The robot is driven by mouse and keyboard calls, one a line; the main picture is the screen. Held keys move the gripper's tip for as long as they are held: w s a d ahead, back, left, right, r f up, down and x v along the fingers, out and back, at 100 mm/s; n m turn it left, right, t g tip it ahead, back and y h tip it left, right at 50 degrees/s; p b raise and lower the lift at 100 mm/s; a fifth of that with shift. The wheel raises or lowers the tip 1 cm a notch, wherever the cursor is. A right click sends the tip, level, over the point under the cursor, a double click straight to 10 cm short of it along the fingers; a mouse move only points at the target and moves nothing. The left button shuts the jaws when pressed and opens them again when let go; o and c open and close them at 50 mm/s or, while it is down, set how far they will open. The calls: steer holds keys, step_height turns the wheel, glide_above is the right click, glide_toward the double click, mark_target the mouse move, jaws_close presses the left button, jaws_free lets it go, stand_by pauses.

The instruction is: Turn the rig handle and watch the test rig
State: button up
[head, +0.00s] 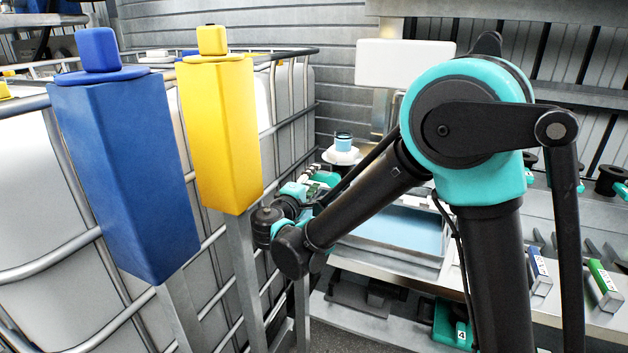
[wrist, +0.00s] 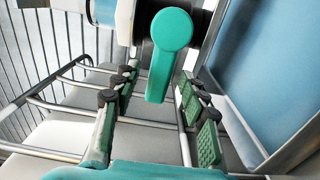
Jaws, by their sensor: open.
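A teal lever handle (wrist: 172,45) hangs from a round dark and white fitting at the top of the wrist view, its tip pointing down. My gripper (wrist: 157,105) is open, with green-padded fingers on either side. The lower end of the handle appears between the fingers; no contact shows. In the head view my gripper (head: 302,190) is small, partly hidden by my arm, and the handle cannot be made out clearly there. I cannot tell for sure which part is the test rig; a pale blank panel (head: 405,63) and a blue cup-like part (head: 343,142) stand behind my arm.
A blue box (head: 125,180) and a yellow box (head: 220,135) on posts stand at left, before a caged white tank (head: 30,190). A tray with a light blue inside (head: 395,235) sits beyond my arm. Blue (head: 538,270) and green (head: 604,285) labelled parts lie at right.

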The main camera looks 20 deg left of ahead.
steer(key=shift+w, duration=0.2)
jaws_close()
stand_by(0.4)
